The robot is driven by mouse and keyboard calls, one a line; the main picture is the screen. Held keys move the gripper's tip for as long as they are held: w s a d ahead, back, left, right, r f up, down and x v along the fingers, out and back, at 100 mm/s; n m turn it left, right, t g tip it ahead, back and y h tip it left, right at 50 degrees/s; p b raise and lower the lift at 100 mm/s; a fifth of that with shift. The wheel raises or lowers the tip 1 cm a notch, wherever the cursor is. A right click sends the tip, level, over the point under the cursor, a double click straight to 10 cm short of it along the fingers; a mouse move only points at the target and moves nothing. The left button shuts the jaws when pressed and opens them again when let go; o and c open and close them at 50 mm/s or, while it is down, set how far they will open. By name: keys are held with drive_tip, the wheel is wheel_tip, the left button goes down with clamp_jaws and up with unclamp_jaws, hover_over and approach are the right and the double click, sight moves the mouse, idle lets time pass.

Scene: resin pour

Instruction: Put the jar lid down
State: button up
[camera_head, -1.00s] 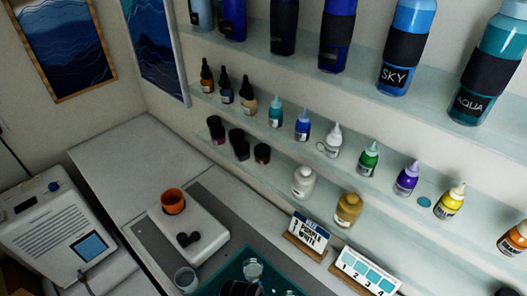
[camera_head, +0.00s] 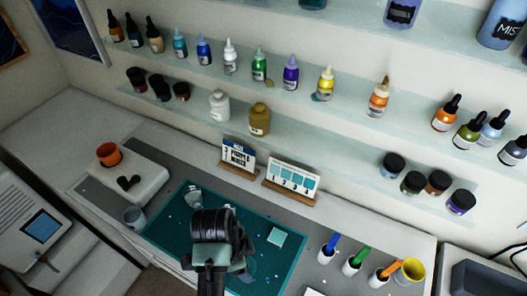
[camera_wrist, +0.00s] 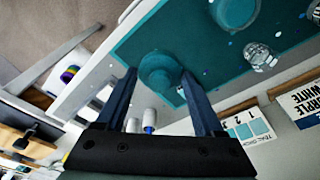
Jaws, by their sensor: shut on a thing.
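In the wrist view a round teal, see-through-looking piece (camera_wrist: 158,65) sits between my two fingertips; I take it to be the jar lid. My gripper (camera_wrist: 158,78) is shut on it, over the edge region of the teal mat (camera_wrist: 140,38). In the head view my dark wrist stands over the middle of the mat (camera_head: 170,238) and hides the fingers and the lid. Whether the lid touches the mat cannot be told.
Small white pots with coloured sticks (camera_head: 327,250) and a yellow cup (camera_head: 411,270) are at right.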

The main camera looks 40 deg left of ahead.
wheel_tip(320, 180, down, 10)
drive_tip(key=shift+w+f+p, duration=0.1)
drive_tip(key=shift+f+p, duration=0.1)
drive_tip(key=shift+p, duration=0.35)
drive_tip(key=shift+f, duration=0.1)
drive_tip(key=o, duration=1.3)
